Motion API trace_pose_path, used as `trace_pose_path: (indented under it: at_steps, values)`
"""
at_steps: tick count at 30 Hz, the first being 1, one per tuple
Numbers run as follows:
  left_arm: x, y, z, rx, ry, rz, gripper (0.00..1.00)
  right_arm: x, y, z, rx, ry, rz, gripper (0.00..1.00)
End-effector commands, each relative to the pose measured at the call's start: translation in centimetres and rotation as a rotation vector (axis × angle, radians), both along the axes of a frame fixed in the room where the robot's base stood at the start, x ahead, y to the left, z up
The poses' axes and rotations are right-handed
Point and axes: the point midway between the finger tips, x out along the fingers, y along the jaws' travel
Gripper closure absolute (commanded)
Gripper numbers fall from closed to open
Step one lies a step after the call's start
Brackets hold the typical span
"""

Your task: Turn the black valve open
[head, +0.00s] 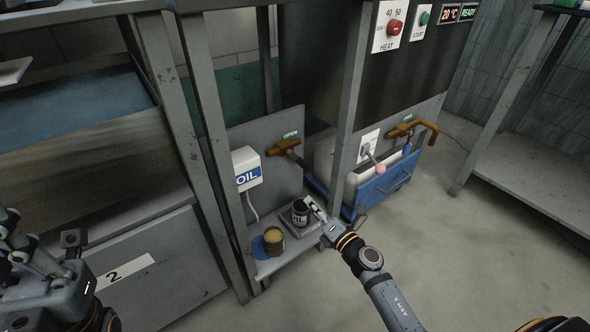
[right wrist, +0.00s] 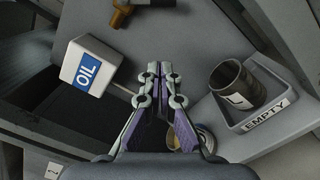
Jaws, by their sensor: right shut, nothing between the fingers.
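A brass-coloured valve (head: 283,147) with a dark lever is on the grey panel under the word OPEN, left of the middle post in the head view.
A white OIL box (head: 246,169) hangs left of the valve. A dark can (head: 300,213) stands in a tray labelled EMPTY (right wrist: 267,115); a yellowish can (head: 273,240) stands nearby. Another brass valve (head: 402,129) has a blue handle. Grey posts (head: 350,100) flank the panel.

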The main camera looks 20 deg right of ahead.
Motion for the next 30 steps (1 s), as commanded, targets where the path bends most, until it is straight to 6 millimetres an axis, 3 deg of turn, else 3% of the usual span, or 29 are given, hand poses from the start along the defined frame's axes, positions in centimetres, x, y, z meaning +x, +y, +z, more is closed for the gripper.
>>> trace_pose_path:
  at_steps: [5,16,22,30]
  values:
    - [0.0,0.0,0.1,-0.002,0.0,0.0,1.0,2.4,0.8,0.3,0.002,-0.004,-0.001,1.0]
    - [0.1,-0.1,-1.4,0.004,0.003,0.004,1.0,9.8,3.0,0.4,-0.005,-0.005,0.0,1.0]
    - [0.1,-0.1,-1.3,0.005,0.003,0.004,1.0,10.9,0.8,2.1,-0.007,-0.005,0.0,1.0]
    - [0.1,-0.1,-1.3,0.005,0.003,0.005,1.0,11.2,0.2,2.6,-0.003,-0.003,0.0,1.0]
